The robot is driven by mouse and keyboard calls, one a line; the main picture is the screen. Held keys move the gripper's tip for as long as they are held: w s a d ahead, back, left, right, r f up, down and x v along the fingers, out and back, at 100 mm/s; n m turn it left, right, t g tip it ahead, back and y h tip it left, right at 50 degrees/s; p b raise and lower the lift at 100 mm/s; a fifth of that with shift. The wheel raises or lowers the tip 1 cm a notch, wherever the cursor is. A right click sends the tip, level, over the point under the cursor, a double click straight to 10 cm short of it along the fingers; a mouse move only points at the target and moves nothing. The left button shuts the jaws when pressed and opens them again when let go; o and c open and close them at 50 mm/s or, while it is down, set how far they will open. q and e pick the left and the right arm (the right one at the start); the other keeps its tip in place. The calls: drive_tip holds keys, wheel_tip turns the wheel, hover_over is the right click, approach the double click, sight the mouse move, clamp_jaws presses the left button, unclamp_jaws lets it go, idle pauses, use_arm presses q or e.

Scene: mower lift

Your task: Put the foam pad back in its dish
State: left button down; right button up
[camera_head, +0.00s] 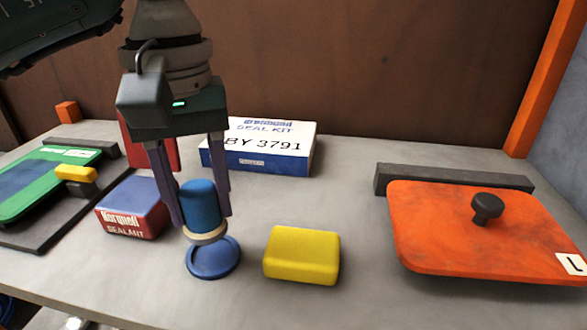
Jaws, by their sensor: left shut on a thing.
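The foam pad (201,207) is an upright blue cylinder with a pale cream band at its bottom. My left gripper (202,216) points down and is shut on it, one finger on each side. The dish (214,263) is a small round blue saucer on the grey table. The pad's lower end covers the far part of the dish in the picture and appears a little above it; whether they touch is hard to tell. My right gripper is out of view.
A yellow block (302,255) lies close to the right of the dish. A red and blue sealant box (132,208) stands to the left. Behind is a white and blue seal kit box (260,147). An orange plate (470,235) with a black knob is at right, a green panel (45,180) at far left.

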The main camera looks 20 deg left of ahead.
sight(205, 227)
use_arm(q)
drive_tip(key=shift+f, duration=1.9)
drive_tip(key=shift+f, duration=0.1)
drive_tip(key=shift+f, duration=0.15)
drive_tip(key=shift+c, duration=1.8)
unclamp_jaws()
wheel_tip(205, 227, up, 11)
drive_tip(key=shift+w+r+b, duration=0.1)
drive_tip(key=shift+r+b, duration=0.1)
drive_tip(key=shift+b, duration=0.1)
drive_tip(key=shift+r, duration=0.6)
